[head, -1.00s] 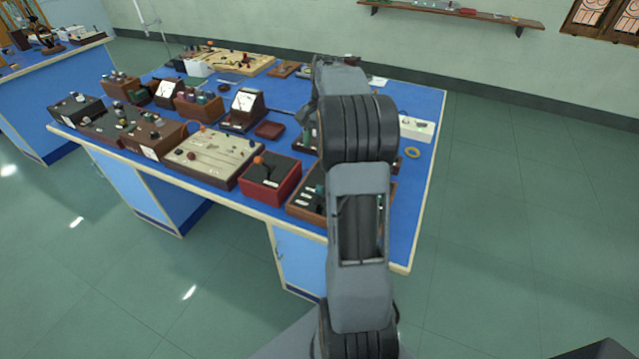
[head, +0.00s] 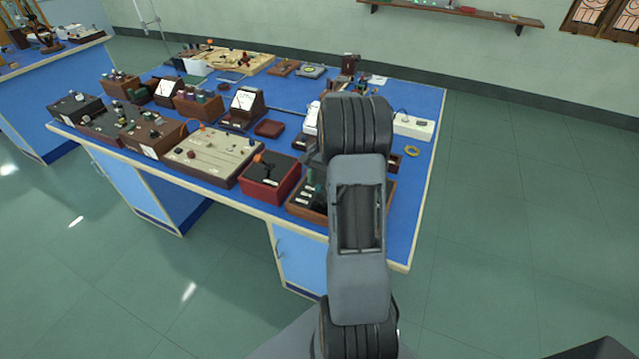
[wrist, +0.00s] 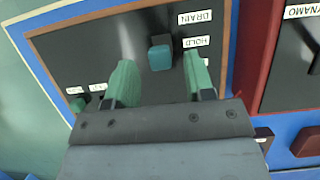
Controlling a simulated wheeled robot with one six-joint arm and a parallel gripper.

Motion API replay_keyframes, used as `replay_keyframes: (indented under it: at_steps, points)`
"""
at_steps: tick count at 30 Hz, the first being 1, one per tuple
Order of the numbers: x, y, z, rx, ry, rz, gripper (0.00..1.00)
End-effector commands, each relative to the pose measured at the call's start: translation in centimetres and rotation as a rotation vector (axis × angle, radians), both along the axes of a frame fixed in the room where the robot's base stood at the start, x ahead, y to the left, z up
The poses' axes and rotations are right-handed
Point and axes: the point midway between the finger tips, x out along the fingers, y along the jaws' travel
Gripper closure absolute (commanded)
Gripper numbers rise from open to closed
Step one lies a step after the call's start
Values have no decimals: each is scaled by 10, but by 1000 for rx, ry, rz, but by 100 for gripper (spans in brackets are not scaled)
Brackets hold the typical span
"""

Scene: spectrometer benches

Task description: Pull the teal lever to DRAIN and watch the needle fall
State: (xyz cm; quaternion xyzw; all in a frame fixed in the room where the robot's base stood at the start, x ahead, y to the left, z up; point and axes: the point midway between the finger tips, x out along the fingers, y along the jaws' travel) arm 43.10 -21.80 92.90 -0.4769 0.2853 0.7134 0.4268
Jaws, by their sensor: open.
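The teal lever (wrist: 160,57) stands on a dark, wood-framed panel (wrist: 85,45) in the wrist view. Its knob is near the HOLD label (wrist: 196,42), below the DRAIN label (wrist: 195,17); a third label is mostly hidden. My gripper (wrist: 160,62) is open, its green fingers on either side of the knob with gaps showing; how deep they reach I cannot tell. In the head view the panel (head: 300,208) is at the bench's front edge, partly behind my arm, which hides the gripper. No needle reading is legible; a white dial meter (head: 312,115) is partly hidden by my arm.
A red box with an orange-knobbed lever (head: 270,178) stands directly left of the panel. A beige board (head: 210,155) and several instruments crowd the bench to the left. The floor to the right is clear.

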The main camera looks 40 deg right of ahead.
Motion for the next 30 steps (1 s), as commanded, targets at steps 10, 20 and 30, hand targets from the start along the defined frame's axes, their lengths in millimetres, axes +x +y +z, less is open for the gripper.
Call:
replay_keyframes:
  at_steps: [10, 20, 30]
  points:
    - [-3, 5, -14, 1, 0, 0, 51]
    - [-3, 5, -14, 0, 0, 0, 64]
    - [-3, 5, -14, 0, 0, 0, 96]
